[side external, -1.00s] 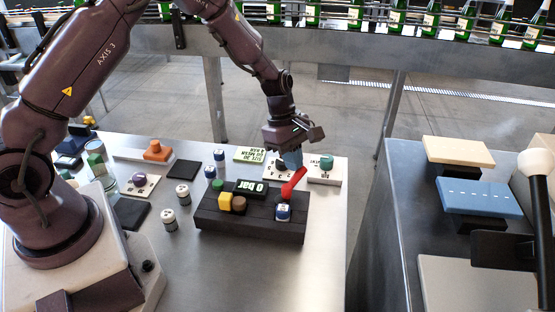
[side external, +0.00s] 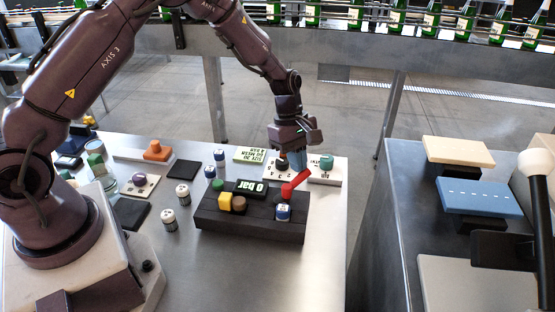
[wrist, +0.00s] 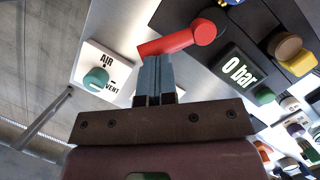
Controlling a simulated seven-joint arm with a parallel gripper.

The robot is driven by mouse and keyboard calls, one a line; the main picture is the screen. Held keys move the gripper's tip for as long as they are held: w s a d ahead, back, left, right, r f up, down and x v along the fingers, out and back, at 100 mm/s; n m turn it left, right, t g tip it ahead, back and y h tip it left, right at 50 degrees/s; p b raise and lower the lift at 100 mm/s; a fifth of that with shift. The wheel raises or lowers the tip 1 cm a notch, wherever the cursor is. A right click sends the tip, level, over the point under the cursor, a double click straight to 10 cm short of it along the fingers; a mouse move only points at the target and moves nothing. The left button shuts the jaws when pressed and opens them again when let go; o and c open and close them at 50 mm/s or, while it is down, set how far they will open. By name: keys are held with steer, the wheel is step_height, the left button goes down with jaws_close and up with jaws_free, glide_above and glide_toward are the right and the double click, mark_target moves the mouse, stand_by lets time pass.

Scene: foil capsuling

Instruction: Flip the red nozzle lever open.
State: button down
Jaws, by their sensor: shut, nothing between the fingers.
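The red nozzle lever (side external: 296,184) sits at the right end of a dark panel block (side external: 220,222). It slants up and to the right from its round pivot. In the wrist view the lever (wrist: 178,41) runs across just beyond my fingertips. My gripper (side external: 297,164) is shut and empty, pointing down beside the lever's free end. In the wrist view my blue-grey gripper fingers (wrist: 154,62) are together, with their tips at the lever's edge. I cannot tell whether they touch it.
The panel carries a "0 bar" display (side external: 251,187), a yellow block (side external: 225,201) and a blue-and-white knob (side external: 283,211). A white AIR/VENT plate with a teal knob (wrist: 96,79) lies close by. Small canisters (side external: 183,194) stand left of the panel.

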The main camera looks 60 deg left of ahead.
steer(key=shift+w+d+m+g, duration=0.15)
steer(key=shift+d+m+g, duration=0.3)
steer(key=shift+m, duration=0.8)
steer(key=shift+w+d+m+g, duration=0.2)
steer(key=shift+d+m, duration=0.45)
steer(key=shift+m, duration=0.6)
steer(key=shift+s+d+m+g+y, duration=0.1)
steer(key=shift+d+m+g+y, duration=0.3)
steer(key=shift+m, duration=0.55)
steer(key=shift+s+d+m+g+y, duration=0.15)
steer(key=shift+d+m, duration=0.3)
steer(key=shift+m, duration=0.5)
stand_by(1.8)
steer(key=shift+w, duration=0.1)
stand_by(0.5)
steer(key=w+a+r, duration=0.3)
steer(key=a+r, duration=0.2)
steer(key=r, duration=0.5)
steer(key=shift+w+a+r, duration=0.2)
steer(key=shift+w+a, duration=0.2)
